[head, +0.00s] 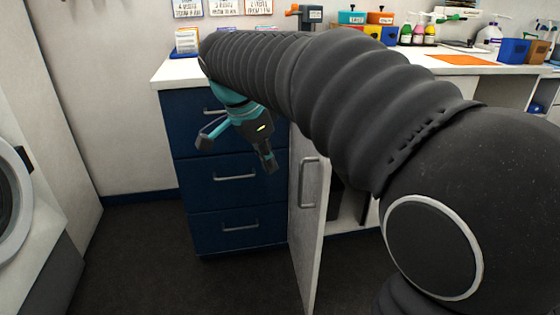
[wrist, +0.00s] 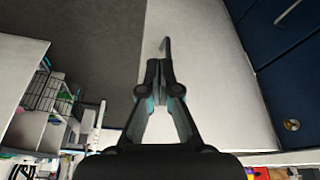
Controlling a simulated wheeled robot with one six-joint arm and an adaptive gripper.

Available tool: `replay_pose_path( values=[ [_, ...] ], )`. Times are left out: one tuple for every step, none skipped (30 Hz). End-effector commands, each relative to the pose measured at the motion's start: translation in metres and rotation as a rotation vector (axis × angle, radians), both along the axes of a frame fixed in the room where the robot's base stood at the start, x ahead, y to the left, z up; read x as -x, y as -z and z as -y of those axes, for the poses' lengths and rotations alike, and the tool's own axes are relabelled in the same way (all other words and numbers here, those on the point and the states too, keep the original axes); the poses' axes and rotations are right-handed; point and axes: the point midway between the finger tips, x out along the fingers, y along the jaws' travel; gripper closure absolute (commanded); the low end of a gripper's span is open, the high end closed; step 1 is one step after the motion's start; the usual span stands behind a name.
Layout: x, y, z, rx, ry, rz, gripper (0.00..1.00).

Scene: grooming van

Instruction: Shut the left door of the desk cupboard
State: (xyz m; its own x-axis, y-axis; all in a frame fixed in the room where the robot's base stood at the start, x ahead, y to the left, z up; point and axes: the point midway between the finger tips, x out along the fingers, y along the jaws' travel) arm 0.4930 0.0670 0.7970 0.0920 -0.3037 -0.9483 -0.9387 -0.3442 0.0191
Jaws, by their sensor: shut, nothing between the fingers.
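The left door (head: 309,235) of the desk cupboard is a pale panel standing open, swung out from the cabinet front. Its bar handle (head: 310,182) is on the face towards the drawers. The same door (wrist: 215,85) fills the middle of the wrist view, with its handle (wrist: 165,46) just beyond my fingertips. My gripper (head: 268,165) points down on the outer, drawer side of the door, left of it. In the wrist view my gripper (wrist: 160,75) is shut and empty; I cannot tell whether it touches the door. My arm hides part of the cupboard.
Blue drawers (head: 236,182) with bar handles stand left of the door. The worktop (head: 180,72) above carries bottles and boxes. A white machine with a round door (head: 12,205) stands at far left. Dark floor (head: 150,250) in front of the drawers is clear.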

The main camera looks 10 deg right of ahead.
Motion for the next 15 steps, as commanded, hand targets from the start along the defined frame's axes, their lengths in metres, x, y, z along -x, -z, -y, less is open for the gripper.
replay_pose_path(
  values=[
    [-0.010, -0.007, -0.007, 0.014, 0.050, 0.004, 1.00],
    [-0.014, -0.008, -0.010, 0.022, 0.081, 0.009, 1.00],
    [-0.019, -0.010, -0.012, 0.030, 0.118, 0.014, 1.00],
    [-0.021, -0.011, -0.014, 0.036, 0.140, 0.017, 1.00],
    [-0.024, -0.012, -0.016, 0.040, 0.158, 0.022, 1.00],
    [-0.026, -0.013, -0.018, 0.046, 0.177, 0.025, 1.00],
    [-0.027, -0.013, -0.019, 0.048, 0.189, 0.027, 1.00],
    [-0.028, -0.013, -0.019, 0.051, 0.197, 0.029, 1.00],
    [-0.029, -0.011, -0.019, 0.053, 0.205, 0.031, 1.00],
    [-0.029, -0.010, -0.018, 0.054, 0.208, 0.032, 1.00],
    [-0.029, -0.008, -0.018, 0.054, 0.210, 0.032, 1.00],
    [-0.030, -0.004, -0.016, 0.054, 0.211, 0.032, 1.00],
    [-0.030, 0.000, -0.015, 0.055, 0.211, 0.032, 1.00],
    [-0.030, 0.004, -0.013, 0.055, 0.211, 0.032, 1.00],
    [-0.030, 0.010, -0.010, 0.055, 0.211, 0.030, 1.00]
  ],
)
